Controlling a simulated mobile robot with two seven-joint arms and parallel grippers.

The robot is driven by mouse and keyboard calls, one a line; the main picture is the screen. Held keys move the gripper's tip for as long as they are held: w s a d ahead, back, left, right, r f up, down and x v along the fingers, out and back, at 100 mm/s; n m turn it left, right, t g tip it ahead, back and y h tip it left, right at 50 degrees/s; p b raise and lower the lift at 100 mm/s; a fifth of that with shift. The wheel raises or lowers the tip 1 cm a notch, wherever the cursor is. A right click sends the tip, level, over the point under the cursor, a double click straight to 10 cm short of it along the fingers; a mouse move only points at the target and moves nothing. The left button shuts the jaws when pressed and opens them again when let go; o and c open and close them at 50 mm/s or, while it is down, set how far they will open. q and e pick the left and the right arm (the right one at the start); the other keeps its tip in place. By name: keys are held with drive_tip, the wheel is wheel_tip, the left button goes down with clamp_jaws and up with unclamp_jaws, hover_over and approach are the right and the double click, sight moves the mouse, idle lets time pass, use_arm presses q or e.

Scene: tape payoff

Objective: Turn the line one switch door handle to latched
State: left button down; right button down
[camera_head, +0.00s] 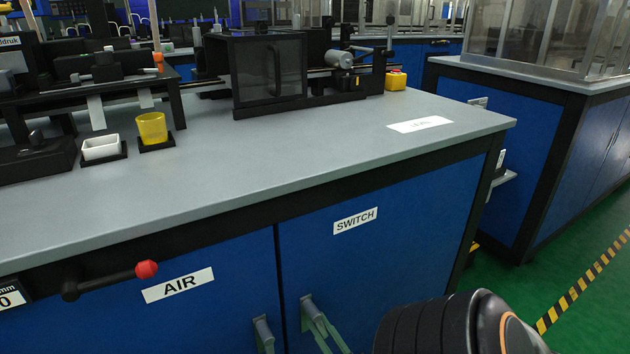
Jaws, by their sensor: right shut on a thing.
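The switch door (380,240) is a blue cabinet door under the worktop, with a white SWITCH label (356,220). Its small grey handle (307,311) is at the door's left edge, low in the view, and looks tilted down to the right. My right arm comes in at the bottom right as a dark link with an orange ring. My right gripper (323,332) is shut on the handle; its fingers are hard to tell from the handle, and the lower part is cut off by the frame edge. The door looks flush with its neighbour. My left gripper is out of view.
The blue AIR door (200,320) adjoins on the left, with its own grey handle (263,332). A black lever with a red knob (146,270) projects above it. The worktop (270,165) carries a yellow cup (152,128), a white tray (101,148) and machinery. Green floor is clear at right.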

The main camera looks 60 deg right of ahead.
drive_tip(key=shift+w+a+f+m+g+h, duration=0.1)
drive_tip(key=shift+w+a+m+g+h, duration=0.15)
drive_tip(key=shift+m+h, duration=0.6)
drive_tip(key=shift+w+a+m+g+h, duration=0.1)
drive_tip(key=shift+a+m+g+h, duration=0.2)
drive_tip(key=shift+m, duration=1.05)
drive_tip(key=shift+a, duration=0.15)
drive_tip(key=c, duration=0.8)
unclamp_jaws()
